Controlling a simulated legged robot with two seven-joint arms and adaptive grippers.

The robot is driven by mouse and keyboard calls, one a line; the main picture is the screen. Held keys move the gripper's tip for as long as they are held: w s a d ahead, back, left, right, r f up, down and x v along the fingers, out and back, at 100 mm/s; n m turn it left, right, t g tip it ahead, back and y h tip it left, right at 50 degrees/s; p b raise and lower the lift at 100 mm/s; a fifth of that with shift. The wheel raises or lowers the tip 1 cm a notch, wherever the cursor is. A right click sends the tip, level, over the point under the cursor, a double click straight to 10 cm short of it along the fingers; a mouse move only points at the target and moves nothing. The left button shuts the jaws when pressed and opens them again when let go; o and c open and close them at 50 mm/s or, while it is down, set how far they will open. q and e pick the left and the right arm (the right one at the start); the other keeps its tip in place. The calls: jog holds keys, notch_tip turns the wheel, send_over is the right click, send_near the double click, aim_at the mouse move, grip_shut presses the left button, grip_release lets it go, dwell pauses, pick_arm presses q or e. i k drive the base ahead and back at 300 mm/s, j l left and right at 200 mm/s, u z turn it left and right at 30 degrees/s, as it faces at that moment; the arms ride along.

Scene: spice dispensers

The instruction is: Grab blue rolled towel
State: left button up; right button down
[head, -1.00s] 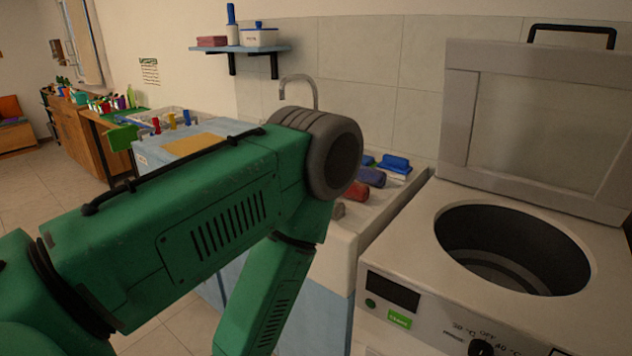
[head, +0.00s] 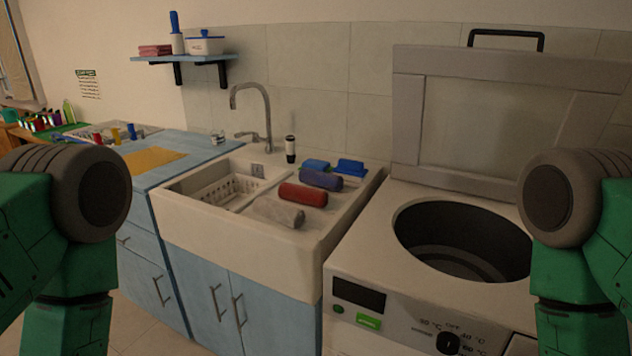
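A dark blue rolled towel (head: 321,181) lies on the right ledge of the white sink, at the back of a row of rolls. A red rolled towel (head: 303,195) lies just in front of it, and a grey rolled towel (head: 277,212) is nearest the front edge. Two brighter blue items (head: 349,167) lie behind the dark blue roll; their exact kind is hard to tell. Both my arms show at the picture's left and right edges, apart from the towels. Neither gripper is in view.
The white sink (head: 240,232) holds a white basket (head: 215,194) and has a tall faucet. A dark-topped bottle (head: 290,149) stands at its back. At right is a top-loading washer (head: 350,262) with its lid raised and drum open. Left is a blue counter with a yellow cloth (head: 152,159).

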aim_at(313, 176)
jog(key=z, duration=1.05)
jog(key=j+z, duration=0.35)
jog(key=k+j+z, duration=0.15)
jog(key=j+z, duration=0.2)
jog(key=j, duration=0.15)
jog(key=k+j+z, duration=0.2)
jog(key=j+z, duration=0.2)
jog(key=k+j+z, duration=0.2)
jog(key=j+z, duration=0.15)
jog(key=k+j+z, duration=0.35)
jog(key=i, duration=0.1)
